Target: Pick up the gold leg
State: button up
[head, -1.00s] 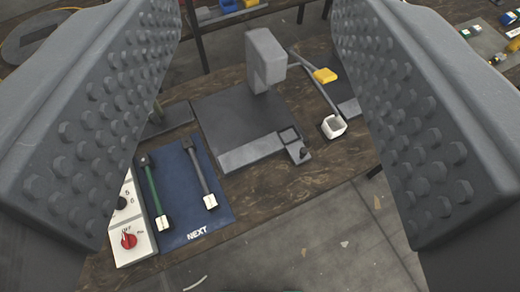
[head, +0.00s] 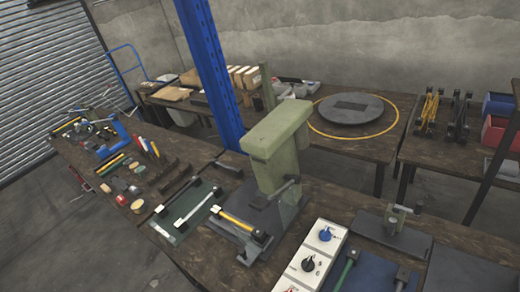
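A gold leg (head: 236,220) lies at the front of the green press (head: 278,150), on or just above its dark base. Its far-left end is pale and its near-right end is dark. I cannot tell whether it is clamped there. Upright yellow leg-like parts (head: 430,106) also stand on the back right table. My gripper is not in view, so I cannot see whether it is open or holds anything.
A green mat (head: 178,222) with a silver leg (head: 198,206) lies left of the press. A white control box (head: 312,255) and a blue mat (head: 365,272) lie right of it. A blue post (head: 212,75) rises behind. Tools crowd the bench's far left.

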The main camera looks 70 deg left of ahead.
aim_at(258, 235)
jog(key=u, duration=1.45)
jog(key=k, duration=0.4)
jog(key=u, duration=0.45)
jog(key=i, duration=0.5)
jog(key=z, duration=0.05)
jog(key=k, duration=0.3)
jog(key=z, duration=0.55)
jog(key=i, duration=0.8)
jog(key=u, duration=0.45)
